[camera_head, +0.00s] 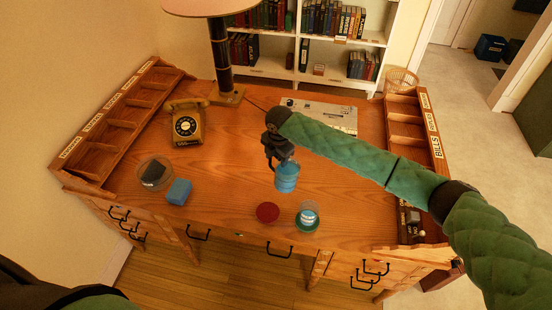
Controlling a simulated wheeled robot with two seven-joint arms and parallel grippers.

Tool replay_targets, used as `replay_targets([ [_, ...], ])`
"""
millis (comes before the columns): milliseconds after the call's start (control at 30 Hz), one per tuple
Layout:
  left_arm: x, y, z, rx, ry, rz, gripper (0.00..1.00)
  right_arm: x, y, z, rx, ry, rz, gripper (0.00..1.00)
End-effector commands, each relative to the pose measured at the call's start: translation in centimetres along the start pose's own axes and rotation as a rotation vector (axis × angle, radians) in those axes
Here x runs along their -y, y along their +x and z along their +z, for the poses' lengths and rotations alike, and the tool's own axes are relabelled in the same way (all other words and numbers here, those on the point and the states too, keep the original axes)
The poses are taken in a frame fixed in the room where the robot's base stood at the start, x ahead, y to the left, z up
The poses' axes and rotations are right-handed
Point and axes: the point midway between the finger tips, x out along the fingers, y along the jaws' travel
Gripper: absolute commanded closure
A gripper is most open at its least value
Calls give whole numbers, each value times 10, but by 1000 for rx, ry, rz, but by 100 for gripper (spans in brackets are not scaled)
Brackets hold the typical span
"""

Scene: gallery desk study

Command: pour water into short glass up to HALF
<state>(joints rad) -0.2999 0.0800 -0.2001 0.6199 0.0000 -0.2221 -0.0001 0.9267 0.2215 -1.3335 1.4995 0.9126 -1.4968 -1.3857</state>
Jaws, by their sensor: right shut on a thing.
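My right gripper (280,163) is above the middle of the desk, shut on a blue container (286,178). The container looks roughly upright, and its upper part is partly hidden by the gripper. A short clear glass (309,212) stands on a green coaster (306,227) near the desk's front edge, below and slightly right of the held container. Something pale blue shows in the glass; its level is too small to tell. No stream of water is visible between them. My left gripper is out of view.
A red coaster (267,212) lies left of the glass. A blue block (179,192), a round dish with a dark item (154,173), a yellow telephone (187,122) and a lamp (222,60) occupy the left side. Wooden organizers (417,119) line both sides.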

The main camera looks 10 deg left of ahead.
Motion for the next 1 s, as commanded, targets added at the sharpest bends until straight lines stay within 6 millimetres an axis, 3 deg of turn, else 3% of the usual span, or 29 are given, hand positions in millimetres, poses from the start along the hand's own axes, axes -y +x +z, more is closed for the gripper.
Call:
replay_targets([
  [1000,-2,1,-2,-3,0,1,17,16,43,-1,6,-18,94,91],
])
